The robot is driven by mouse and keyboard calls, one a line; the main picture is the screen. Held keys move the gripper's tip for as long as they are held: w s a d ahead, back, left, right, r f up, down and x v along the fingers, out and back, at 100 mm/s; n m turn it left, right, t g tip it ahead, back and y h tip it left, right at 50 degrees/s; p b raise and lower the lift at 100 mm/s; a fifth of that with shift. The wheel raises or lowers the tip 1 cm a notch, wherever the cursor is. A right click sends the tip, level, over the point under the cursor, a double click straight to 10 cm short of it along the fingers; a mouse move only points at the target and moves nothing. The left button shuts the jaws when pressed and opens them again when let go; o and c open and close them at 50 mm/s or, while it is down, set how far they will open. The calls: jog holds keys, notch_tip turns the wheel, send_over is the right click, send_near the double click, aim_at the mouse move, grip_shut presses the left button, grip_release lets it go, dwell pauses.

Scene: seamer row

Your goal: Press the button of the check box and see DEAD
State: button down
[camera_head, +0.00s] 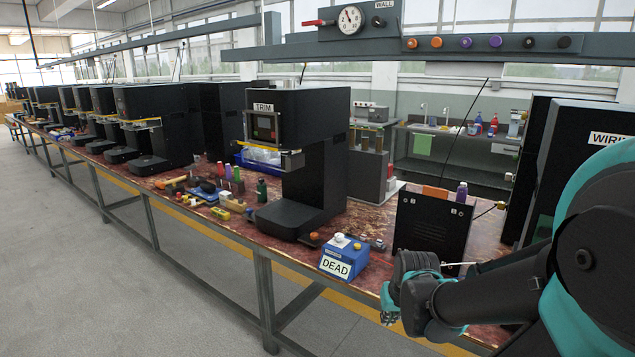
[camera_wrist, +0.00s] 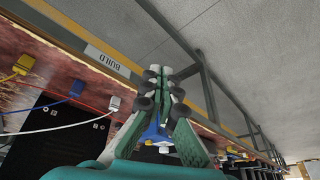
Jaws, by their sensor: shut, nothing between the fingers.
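The check box (camera_head: 350,261) is a small blue box near the front edge of the bench. Its front carries a white plate reading DEAD, and a white round button (camera_head: 340,239) sits on its top. My arm reaches in from the right in the head view, and its end is low, to the right of the box and apart from it. In the wrist view my gripper (camera_wrist: 160,88) is shut with nothing held. A blue patch with white bits shows behind the finger links there; I cannot tell for sure that it is the check box.
A black TRIM machine (camera_head: 292,170) stands behind the box on its left. Small parts and bottles lie left of TRIM. Cables with plugs (camera_wrist: 75,88) show in the wrist view.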

jog(key=shift+h, duration=0.3)
jog(key=s, duration=0.1)
jog(key=s+f, duration=0.1)
jog(key=s+d, duration=0.1)
jog(key=s, duration=0.1)
jog(key=shift+f, duration=0.4)
dwell(0.5)
